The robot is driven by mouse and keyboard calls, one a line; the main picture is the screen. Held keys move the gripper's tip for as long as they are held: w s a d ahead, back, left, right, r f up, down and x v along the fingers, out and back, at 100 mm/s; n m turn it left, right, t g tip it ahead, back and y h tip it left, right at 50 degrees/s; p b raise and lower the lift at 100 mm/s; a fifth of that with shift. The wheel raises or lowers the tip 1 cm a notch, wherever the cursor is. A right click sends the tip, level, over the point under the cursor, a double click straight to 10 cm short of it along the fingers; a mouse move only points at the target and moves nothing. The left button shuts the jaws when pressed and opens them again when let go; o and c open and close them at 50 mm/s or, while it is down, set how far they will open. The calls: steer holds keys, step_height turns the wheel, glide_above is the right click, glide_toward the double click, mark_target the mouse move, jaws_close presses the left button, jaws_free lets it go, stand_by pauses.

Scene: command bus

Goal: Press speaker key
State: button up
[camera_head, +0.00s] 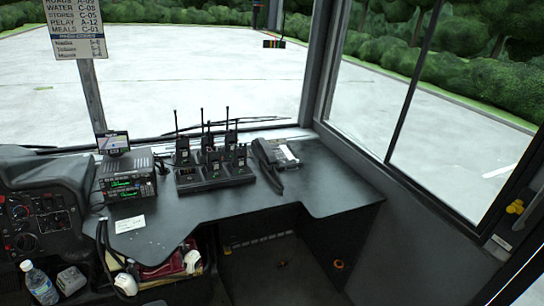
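A dark desk phone (275,156) with a handset along its left side and a pale panel stands on the dark desk, right of the radios. Its keys are too small to tell apart, so I cannot make out which is a speaker key. My gripper does not show in this view.
The dark desk (315,185) has free room right of the phone. Several handheld radios stand in a charger (215,180) left of it. A radio unit (127,181) stands farther left. The dashboard (35,215) and a water bottle (40,285) are at left. Windows enclose the desk.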

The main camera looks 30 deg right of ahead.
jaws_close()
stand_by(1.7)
